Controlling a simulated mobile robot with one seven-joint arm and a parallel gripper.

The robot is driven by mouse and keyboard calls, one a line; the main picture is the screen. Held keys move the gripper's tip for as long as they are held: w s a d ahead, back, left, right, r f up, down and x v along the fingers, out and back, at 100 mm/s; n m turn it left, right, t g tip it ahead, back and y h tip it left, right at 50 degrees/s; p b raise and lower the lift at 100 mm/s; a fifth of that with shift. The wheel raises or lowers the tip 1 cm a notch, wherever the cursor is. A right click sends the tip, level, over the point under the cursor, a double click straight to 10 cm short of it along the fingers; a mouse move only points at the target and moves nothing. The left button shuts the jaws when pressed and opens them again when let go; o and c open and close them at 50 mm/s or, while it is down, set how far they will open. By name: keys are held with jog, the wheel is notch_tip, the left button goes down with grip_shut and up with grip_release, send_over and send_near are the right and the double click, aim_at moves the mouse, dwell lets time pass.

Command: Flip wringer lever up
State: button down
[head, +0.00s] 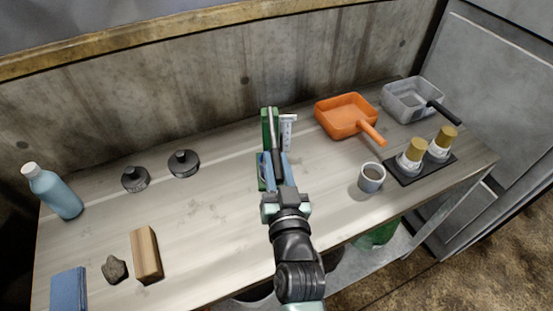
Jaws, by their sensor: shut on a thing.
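The wringer (267,123) is a narrow green device standing near the back middle of the bench. A grey lever with a dark handle (277,157) runs along it toward me. My gripper (276,178) is over the front of the wringer, its blue fingers around the handle's near end, shut on it. My gripper and wrist hide the lower part of the wringer. A small white gauge-like piece (288,130) stands just right of it.
A blue bottle (57,195), two dark round weights (184,163), a wooden block (146,254), a stone (114,269) and a blue cloth (69,288) lie left.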

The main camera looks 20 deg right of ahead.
jog(key=shift+s+r+g+p, duration=0.1)
jog(key=shift+r+g+p, duration=0.65)
jog(key=shift+p, duration=1.8)
jog(key=shift+s+r+g+p, duration=0.1)
jog(key=shift+r+g+p, duration=0.15)
jog(key=shift+r+p, duration=1.65)
jog(key=p, duration=0.3)
jog(key=g+p, duration=0.1)
jog(key=p, duration=0.3)
jog(key=shift+w+r+g+y, duration=0.2)
jog(key=shift+r+g+y, duration=0.1)
jog(key=shift+y, duration=0.1)
jog(key=p, duration=0.2)
jog(key=r+g+p, duration=0.1)
jog(key=p, duration=0.1)
jog(key=shift+w+d+r+g, duration=0.1)
jog(key=shift+w+r+g, duration=0.05)
jog(key=shift+w+g, duration=0.15)
jog(key=shift+p, duration=0.35)
jog(key=c, duration=0.7)
grip_release()
